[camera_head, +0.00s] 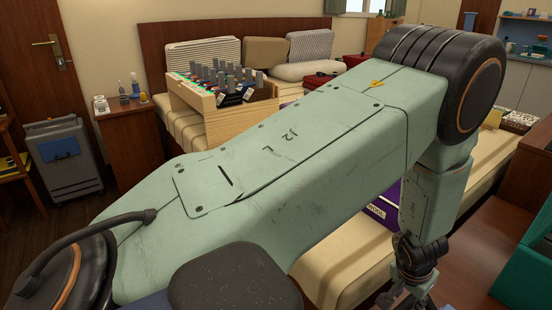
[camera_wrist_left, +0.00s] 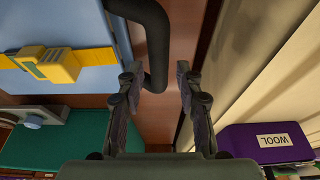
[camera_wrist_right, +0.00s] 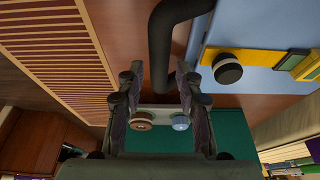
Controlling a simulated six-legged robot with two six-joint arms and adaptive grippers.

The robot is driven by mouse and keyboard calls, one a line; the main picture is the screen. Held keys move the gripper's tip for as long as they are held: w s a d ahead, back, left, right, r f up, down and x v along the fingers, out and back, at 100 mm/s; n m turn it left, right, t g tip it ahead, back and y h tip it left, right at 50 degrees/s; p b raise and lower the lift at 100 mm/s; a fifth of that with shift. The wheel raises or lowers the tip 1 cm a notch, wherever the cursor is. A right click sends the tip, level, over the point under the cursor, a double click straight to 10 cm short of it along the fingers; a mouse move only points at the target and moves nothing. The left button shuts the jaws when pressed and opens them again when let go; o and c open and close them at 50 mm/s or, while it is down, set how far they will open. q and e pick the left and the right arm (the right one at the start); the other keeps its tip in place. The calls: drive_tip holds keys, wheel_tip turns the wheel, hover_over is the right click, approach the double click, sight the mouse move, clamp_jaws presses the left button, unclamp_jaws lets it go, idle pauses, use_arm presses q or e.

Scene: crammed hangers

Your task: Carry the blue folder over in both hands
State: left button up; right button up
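The blue folder (camera_wrist_left: 65,70) looks like a pale blue case with a yellow strap, a yellow buckle and black tube handles. In the left wrist view one black handle (camera_wrist_left: 155,40) reaches between the fingers of my left gripper (camera_wrist_left: 158,80), which are apart. In the right wrist view the folder (camera_wrist_right: 275,75) lies at the right, and a black handle (camera_wrist_right: 163,45) comes down between the parted fingers of my right gripper (camera_wrist_right: 161,82). I cannot tell whether any finger touches a handle. In the head view my left gripper (camera_head: 410,285) is at the bottom right; the folder is hidden there.
A teal box (camera_head: 525,255) stands at the right, and a brown wooden surface (camera_head: 478,275) lies beside it. A bed (camera_head: 340,262) with a purple box marked WOOL (camera_head: 382,208) is next to my left gripper. My left arm blocks the middle of the head view.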

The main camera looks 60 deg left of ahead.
use_arm(q)
drive_tip(key=o, duration=0.5)
use_arm(e)
drive_tip(key=o, duration=0.6)
idle(0.4)
